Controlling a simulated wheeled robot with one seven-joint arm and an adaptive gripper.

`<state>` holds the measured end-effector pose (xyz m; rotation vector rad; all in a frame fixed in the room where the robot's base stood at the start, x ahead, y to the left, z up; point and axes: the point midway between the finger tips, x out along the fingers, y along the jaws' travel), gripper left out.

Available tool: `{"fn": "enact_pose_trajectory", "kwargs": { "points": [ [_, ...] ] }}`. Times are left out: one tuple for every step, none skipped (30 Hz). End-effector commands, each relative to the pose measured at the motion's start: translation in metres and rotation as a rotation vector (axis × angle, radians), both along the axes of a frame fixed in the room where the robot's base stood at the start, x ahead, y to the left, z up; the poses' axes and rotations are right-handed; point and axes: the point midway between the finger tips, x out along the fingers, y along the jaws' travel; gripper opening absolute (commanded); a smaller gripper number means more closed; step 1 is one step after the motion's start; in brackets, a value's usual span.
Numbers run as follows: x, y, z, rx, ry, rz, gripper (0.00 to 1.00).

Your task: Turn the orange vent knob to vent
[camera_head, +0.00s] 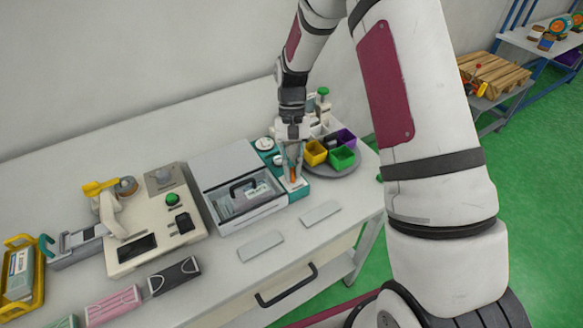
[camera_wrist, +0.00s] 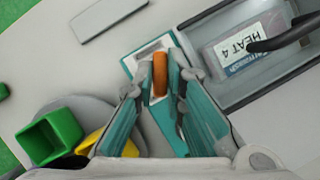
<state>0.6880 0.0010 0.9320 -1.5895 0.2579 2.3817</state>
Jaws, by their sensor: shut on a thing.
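The orange vent knob (camera_wrist: 160,75) shows in the wrist view as a narrow upright bar on a white and teal panel (camera_wrist: 137,59). My gripper (camera_wrist: 159,88) has a finger on each side of the knob and is shut on it. In the head view my gripper (camera_head: 292,165) points down over the teal panel beside the grey box, with a bit of the orange knob (camera_head: 293,176) showing between the fingers. Markings around the knob are too small to read.
A grey lidded box (camera_head: 240,190) with a dark handle stands just left of the knob. Yellow (camera_head: 314,153), green (camera_head: 341,158) and purple (camera_head: 346,138) bins stand close on the right. A cream machine (camera_head: 155,220) stands farther left. Two flat grey plates (camera_head: 260,246) lie in front.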

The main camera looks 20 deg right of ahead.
Motion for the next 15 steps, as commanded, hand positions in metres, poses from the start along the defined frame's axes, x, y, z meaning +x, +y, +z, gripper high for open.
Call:
{"fn": "enact_pose_trajectory", "kwargs": {
  "points": [
    [0.0021, 0.0008, -0.0008, -0.001, -0.003, 0.046, 0.00],
    [0.0020, 0.0007, -0.0007, -0.001, -0.003, 0.075, 0.00],
    [0.0020, 0.0008, -0.0006, -0.001, -0.003, 0.111, 0.00],
    [0.0019, 0.0012, -0.0005, -0.001, -0.003, 0.138, 0.00],
    [0.0019, 0.0013, -0.0005, -0.002, -0.003, 0.165, 0.00],
    [0.0018, 0.0016, -0.0004, -0.001, -0.003, 0.199, 0.00],
    [0.0017, 0.0017, -0.0005, -0.001, -0.003, 0.224, 0.00],
    [0.0017, 0.0016, -0.0005, -0.001, -0.003, 0.249, 0.00],
    [0.0017, 0.0018, -0.0004, -0.001, -0.003, 0.279, 0.00],
    [0.0015, 0.0019, -0.0003, 0.000, -0.003, 0.301, 0.00],
    [0.0015, 0.0019, -0.0003, -0.001, -0.003, 0.323, 0.00],
    [0.0015, 0.0021, -0.0002, 0.000, -0.003, 0.351, 0.00],
    [0.0014, 0.0024, -0.0001, -0.001, -0.003, 0.368, 0.00],
    [0.0015, 0.0025, 0.0000, -0.001, -0.003, 0.386, 0.00],
    [0.0015, 0.0024, 0.0000, -0.001, -0.003, 0.409, 0.00]
  ]
}}
